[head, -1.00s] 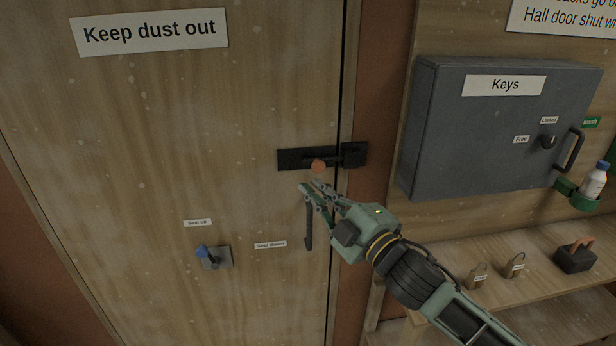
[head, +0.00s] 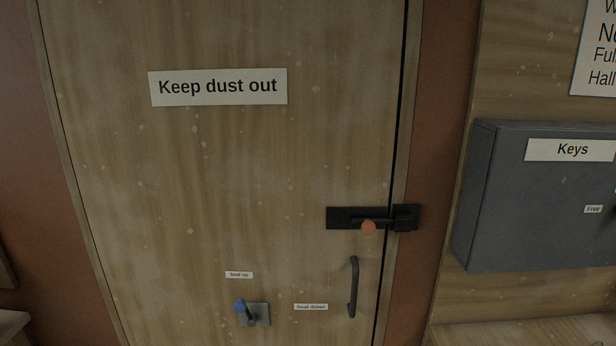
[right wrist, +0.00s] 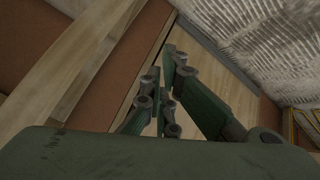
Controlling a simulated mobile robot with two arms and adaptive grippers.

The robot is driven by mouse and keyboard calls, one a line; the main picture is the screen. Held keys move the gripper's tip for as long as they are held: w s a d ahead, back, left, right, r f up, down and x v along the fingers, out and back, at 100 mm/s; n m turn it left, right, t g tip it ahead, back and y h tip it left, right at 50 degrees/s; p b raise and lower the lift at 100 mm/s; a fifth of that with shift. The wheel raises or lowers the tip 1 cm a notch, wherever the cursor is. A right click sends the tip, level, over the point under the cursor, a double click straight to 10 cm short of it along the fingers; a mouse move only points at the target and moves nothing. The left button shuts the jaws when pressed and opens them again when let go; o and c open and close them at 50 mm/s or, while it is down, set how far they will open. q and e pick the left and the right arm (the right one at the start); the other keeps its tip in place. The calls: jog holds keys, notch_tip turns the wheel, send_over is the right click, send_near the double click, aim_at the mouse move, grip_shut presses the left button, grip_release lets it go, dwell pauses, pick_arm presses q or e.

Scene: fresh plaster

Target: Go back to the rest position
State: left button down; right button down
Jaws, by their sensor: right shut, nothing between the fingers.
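The wooden door (head: 230,170) is closed in its frame in the head view. Neither gripper shows in the head view. My right gripper (right wrist: 168,85) shows in the right wrist view, shut with nothing between its fingers. It points at wooden and reddish-brown surfaces, and no object touches it there. My left gripper is in neither view.
A dark door handle (head: 353,288) is below the bolt. A blue-knobbed lever (head: 250,312) sits on a plate to its left. A grey "Keys" cabinet (head: 500,240) stands out from the wall at right. A ridged pale surface (right wrist: 265,40) shows in the right wrist view.

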jog(key=s+a+f+m+g, duration=0.1)
jog(key=s+f, duration=0.4)
jog(key=s, duration=0.7)
jog(key=s+a+f+m+g, duration=0.1)
jog(key=s+f+g, duration=0.2)
jog(key=s, duration=0.9)
jog(key=s+a+f+m+g+b, duration=0.1)
jog(key=s+f+g, duration=0.1)
jog(key=s+f, duration=0.6)
jog(key=s, duration=0.4)
jog(key=shift+f+m+g, duration=0.3)
jog(key=shift+f+g, duration=0.05)
jog(key=shift+g, duration=0.05)
jog(key=shift+w, duration=0.1)
